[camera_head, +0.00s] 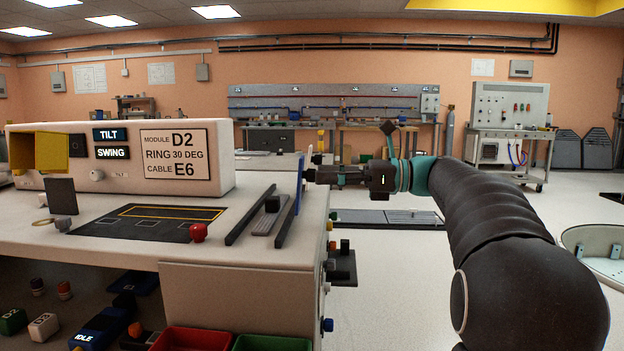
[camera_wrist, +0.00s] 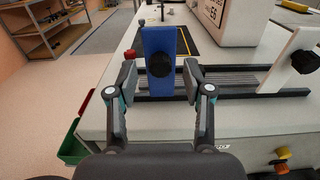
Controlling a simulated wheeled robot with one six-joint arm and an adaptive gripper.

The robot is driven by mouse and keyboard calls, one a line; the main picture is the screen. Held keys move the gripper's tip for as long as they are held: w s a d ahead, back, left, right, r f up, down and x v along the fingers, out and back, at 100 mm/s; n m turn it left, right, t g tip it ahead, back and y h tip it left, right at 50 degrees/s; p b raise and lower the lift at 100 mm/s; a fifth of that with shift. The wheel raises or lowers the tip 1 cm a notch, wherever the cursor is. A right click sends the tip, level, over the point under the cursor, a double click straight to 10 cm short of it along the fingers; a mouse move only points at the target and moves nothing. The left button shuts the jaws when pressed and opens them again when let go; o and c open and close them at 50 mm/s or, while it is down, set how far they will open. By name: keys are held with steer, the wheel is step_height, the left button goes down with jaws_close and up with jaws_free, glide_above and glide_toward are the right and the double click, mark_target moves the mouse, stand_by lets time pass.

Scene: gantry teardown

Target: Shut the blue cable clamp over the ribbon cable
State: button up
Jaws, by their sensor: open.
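The blue cable clamp (camera_wrist: 157,40) stands upright like a raised flap, with a round black knob (camera_wrist: 161,64) on its face. In the head view the clamp (camera_head: 299,188) shows nearly edge-on at the bench's right end. The grey ribbed ribbon cable (camera_wrist: 232,81) lies flat between two black rails; the clamp is raised, not lying over it. My gripper (camera_wrist: 160,74) is open, one finger on each side of the blue clamp. I cannot tell whether either finger touches it. In the head view my gripper (camera_head: 309,176) reaches in from the right.
A white upright clamp (camera_wrist: 292,58) with a black knob stands farther right along the rails. A module box (camera_head: 130,155) and a red knob (camera_head: 198,232) are on the bench. Red (camera_head: 190,340) and green (camera_head: 272,343) bins sit below. Floor to the right is mostly clear.

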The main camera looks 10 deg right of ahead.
mark_target(311, 174)
steer(key=shift+x, duration=1.7)
jaws_close()
